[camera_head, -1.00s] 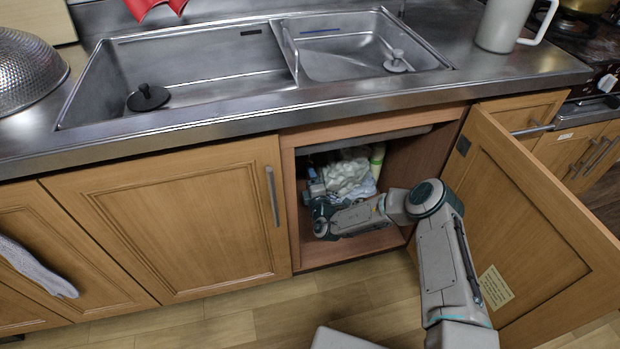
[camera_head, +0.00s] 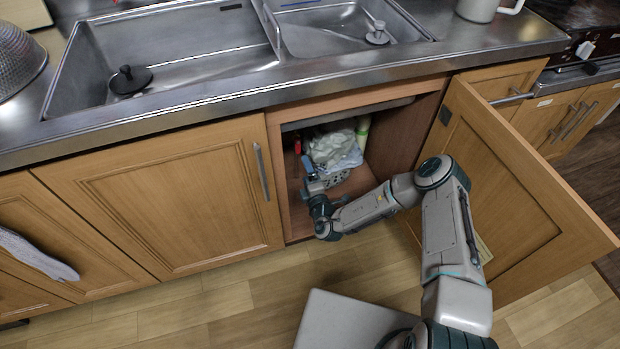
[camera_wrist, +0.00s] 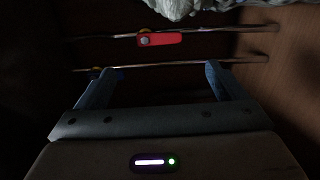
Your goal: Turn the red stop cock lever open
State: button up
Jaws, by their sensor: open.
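The red stop cock lever (camera_wrist: 165,39) shows in the wrist view, on the upper of two thin pipes. It lies roughly along that pipe, with a round pale bolt at its left end. In the head view a small red part (camera_head: 297,147), likely the same lever, shows inside the cabinet behind my gripper. My gripper (camera_wrist: 160,70) is open and empty. Its two fingers point toward the pipes, and the lever lies beyond the gap between them, apart from both.
A pale crumpled cloth or bag (camera_head: 335,150) lies to the right inside the dark cabinet, with a green bottle (camera_head: 363,130) behind it. The open cabinet door (camera_head: 510,190) stands right of my arm. A closed door (camera_head: 165,195) is to the left.

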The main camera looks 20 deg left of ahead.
jog(key=v, duration=0.3)
jog(key=shift+s+d, duration=0.15)
jog(key=shift+s, duration=0.15)
dwell(0.3)
